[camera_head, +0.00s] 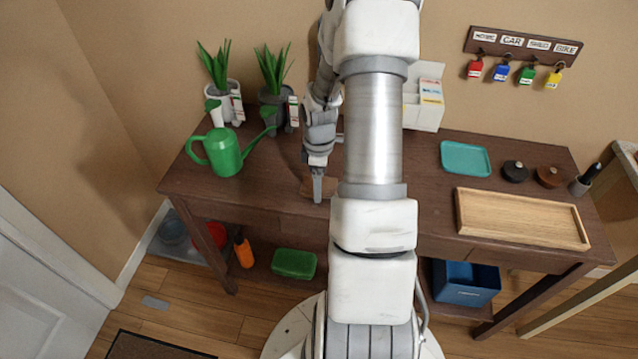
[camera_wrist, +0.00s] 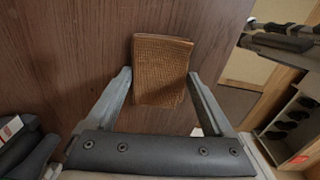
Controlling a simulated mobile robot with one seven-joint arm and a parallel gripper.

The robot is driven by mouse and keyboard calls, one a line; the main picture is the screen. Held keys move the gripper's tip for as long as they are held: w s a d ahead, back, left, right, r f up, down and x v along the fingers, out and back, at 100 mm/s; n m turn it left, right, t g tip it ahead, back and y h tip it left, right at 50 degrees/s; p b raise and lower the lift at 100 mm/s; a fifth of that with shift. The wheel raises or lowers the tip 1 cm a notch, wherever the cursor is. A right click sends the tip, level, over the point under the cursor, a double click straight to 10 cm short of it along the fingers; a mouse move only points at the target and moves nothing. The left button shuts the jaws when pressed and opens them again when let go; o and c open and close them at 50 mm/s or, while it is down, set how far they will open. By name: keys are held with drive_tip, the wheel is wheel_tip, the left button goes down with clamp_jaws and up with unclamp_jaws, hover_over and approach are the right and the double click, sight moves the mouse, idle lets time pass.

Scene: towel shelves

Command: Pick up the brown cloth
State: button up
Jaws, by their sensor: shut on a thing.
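The brown cloth (camera_wrist: 162,62) is a folded, ribbed piece lying against the dark wooden table top in the wrist view. One finger presses on each of its sides, and its far end sticks out past the fingertips. In the head view, my gripper (camera_head: 317,190) points down at the table, left of my arm. A small brown bit of the cloth (camera_head: 306,187) shows beside the fingers there; the rest is hidden. My gripper is shut on the cloth. I cannot tell whether the cloth is clear of the table.
A green watering can (camera_head: 223,152) and two potted plants stand at the table's left. A wooden tray (camera_head: 520,218), a teal tray (camera_head: 466,158) and dark round objects lie at the right. A white holder (camera_head: 425,112) stands behind my arm. Key hooks hang on the wall.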

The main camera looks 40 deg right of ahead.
drive_tip(key=shift+r, duration=0.6)
wheel_tip(320, 180, up, 3)
drive_tip(key=shift+r+p, duration=0.1)
drive_tip(key=shift+p, duration=0.25)
drive_tip(key=s+d+r+p, duration=0.1)
drive_tip(key=s+d+r, duration=0.5)
drive_tip(key=d, duration=0.4)
drive_tip(key=shift+s+r, duration=0.15)
drive_tip(key=shift+r, duration=0.1)
